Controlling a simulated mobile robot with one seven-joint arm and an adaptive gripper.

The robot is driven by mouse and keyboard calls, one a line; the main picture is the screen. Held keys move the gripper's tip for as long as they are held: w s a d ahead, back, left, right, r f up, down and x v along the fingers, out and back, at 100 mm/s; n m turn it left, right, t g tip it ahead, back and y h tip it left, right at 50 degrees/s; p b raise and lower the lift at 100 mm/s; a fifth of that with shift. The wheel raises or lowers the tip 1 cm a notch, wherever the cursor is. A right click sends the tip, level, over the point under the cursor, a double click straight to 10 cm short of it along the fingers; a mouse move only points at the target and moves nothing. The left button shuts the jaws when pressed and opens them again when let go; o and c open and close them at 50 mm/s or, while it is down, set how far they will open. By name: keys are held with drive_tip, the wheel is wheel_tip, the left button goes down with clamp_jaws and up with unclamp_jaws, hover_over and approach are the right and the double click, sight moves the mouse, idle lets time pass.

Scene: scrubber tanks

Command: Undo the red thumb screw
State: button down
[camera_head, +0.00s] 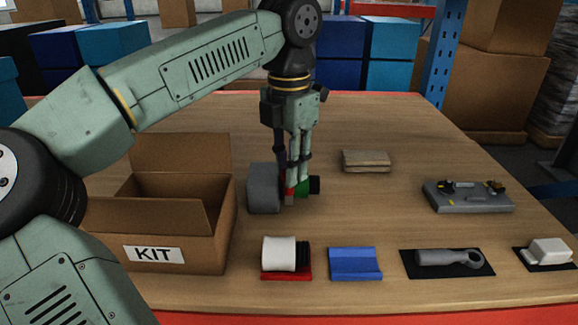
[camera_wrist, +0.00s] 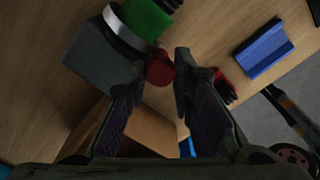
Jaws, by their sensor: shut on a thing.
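The red thumb screw (camera_wrist: 160,69) sits between the fingertips of my gripper (camera_wrist: 158,72) in the wrist view. It is a small round red knob beside a green cylinder (camera_wrist: 148,18) with a silver band (camera_wrist: 122,34) and a grey block (camera_wrist: 98,62). In the head view the grey block (camera_head: 264,188) stands on the table, with the green part (camera_head: 302,187) and a black end (camera_head: 315,185) to its right. My gripper (camera_head: 296,192) points down in front of the green part, shut on the screw. Only a sliver of red shows there, partly hidden by the fingers.
An open cardboard KIT box (camera_head: 180,240) stands close on the left. A white roll on a red base (camera_head: 286,275), a blue block (camera_head: 355,264), a grey wrench-like tool (camera_head: 448,257) and a white piece (camera_head: 548,251) line the front. A grey fixture (camera_head: 468,200) stands right; a tan stack (camera_head: 366,161) behind.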

drive_tip(key=n, duration=0.5)
drive_tip(key=shift+n+b, duration=0.3)
drive_tip(key=n, duration=1.2)
drive_tip(key=shift+n, duration=0.4)
drive_tip(key=n, duration=0.5)
drive_tip(key=shift+n+p, duration=0.3)
drive_tip(key=shift+n, duration=0.1)
drive_tip(key=c, duration=1.4)
unclamp_jaws()
drive_tip(key=shift+r, duration=0.1)
